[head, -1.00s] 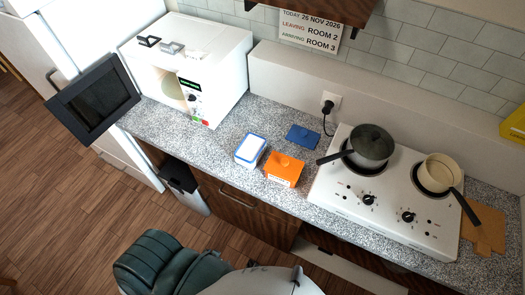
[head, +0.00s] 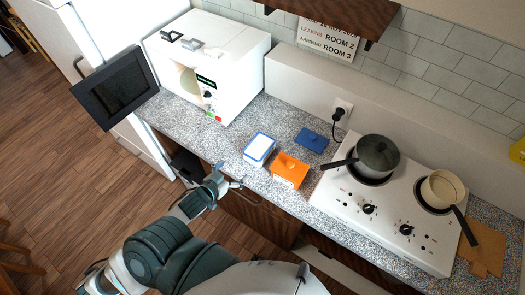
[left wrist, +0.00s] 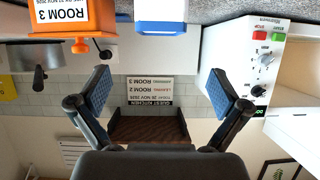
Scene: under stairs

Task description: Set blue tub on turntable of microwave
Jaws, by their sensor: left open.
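The blue tub (head: 259,149), white inside with a blue rim, stands on the speckled counter left of an orange tub (head: 290,170). The microwave (head: 222,57) stands at the back left with its dark door (head: 115,90) swung open. Its turntable cannot be made out clearly; a pale cavity (head: 189,82) shows. My left gripper (head: 229,180) is open and empty in front of the counter's edge, below and left of the blue tub. In the upside-down left wrist view, the blue tub (left wrist: 160,27) lies beyond the spread fingers (left wrist: 158,92). My right gripper is out of view.
A blue lid (head: 312,139) lies flat behind the orange tub. The pan's handle points toward the tubs. Counter between microwave and blue tub is clear.

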